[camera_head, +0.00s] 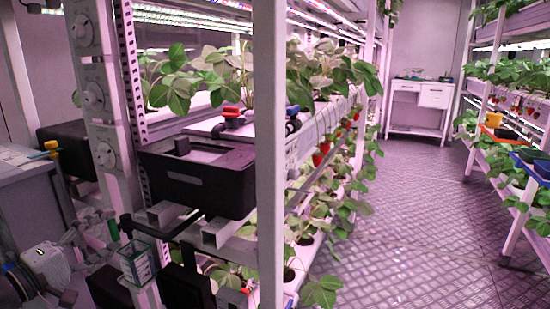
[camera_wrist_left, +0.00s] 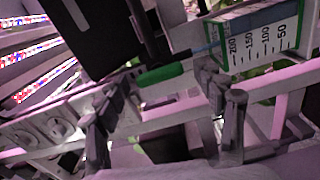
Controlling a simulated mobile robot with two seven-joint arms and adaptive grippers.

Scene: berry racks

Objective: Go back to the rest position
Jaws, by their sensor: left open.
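My left gripper (camera_head: 90,238) comes in from the lower left in the head view, beside the white rack's end post. In the left wrist view its two dark fingers (camera_wrist_left: 165,112) stand well apart with nothing held between them. My right gripper is in neither view.
A black crate (camera_head: 205,190) sits on the near rack. A strawberry rack post (camera_head: 270,150) stands close in front. A green-ended dark object (camera_wrist_left: 160,73) is beyond the fingers. The aisle floor (camera_head: 425,240) is clear, with a white cabinet (camera_head: 420,95) at its end.

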